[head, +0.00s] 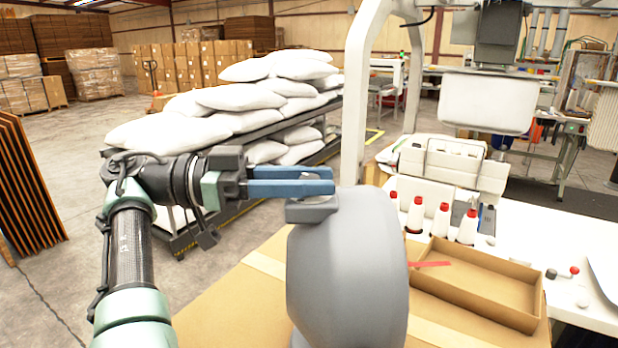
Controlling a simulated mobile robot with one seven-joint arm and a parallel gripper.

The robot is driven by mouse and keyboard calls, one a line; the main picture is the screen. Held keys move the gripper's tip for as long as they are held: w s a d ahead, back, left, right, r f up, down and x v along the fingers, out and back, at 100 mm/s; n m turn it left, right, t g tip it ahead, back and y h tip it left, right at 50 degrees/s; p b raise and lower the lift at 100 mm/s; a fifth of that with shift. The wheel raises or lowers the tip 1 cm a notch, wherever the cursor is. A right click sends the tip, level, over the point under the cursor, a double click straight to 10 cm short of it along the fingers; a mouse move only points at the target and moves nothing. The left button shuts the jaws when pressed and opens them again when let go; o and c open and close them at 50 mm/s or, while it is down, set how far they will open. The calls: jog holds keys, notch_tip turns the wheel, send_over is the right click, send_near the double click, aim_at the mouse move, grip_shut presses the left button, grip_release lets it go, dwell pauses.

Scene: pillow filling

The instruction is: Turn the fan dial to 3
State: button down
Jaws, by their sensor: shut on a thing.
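The fan is a large grey rounded housing (350,270) in the lower middle of the head view. A small grey block (312,209) sits at its top left edge, right under my fingers. My gripper (333,181) reaches in from the left with two blue fingers close together, level above this block. It is shut on the fan dial, which is mostly hidden by the fingers. The dial's marks and its setting cannot be read from here.
A white frame post (355,110) rises behind the fan. White pillows (235,98) lie stacked on a rack behind my arm.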

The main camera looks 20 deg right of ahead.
jog(key=shift+f+g, duration=0.25)
jog(key=shift+g, duration=0.05)
dwell(0.5)
jog(key=c, duration=0.6)
grip_release()
jog(key=shift+r, duration=0.15)
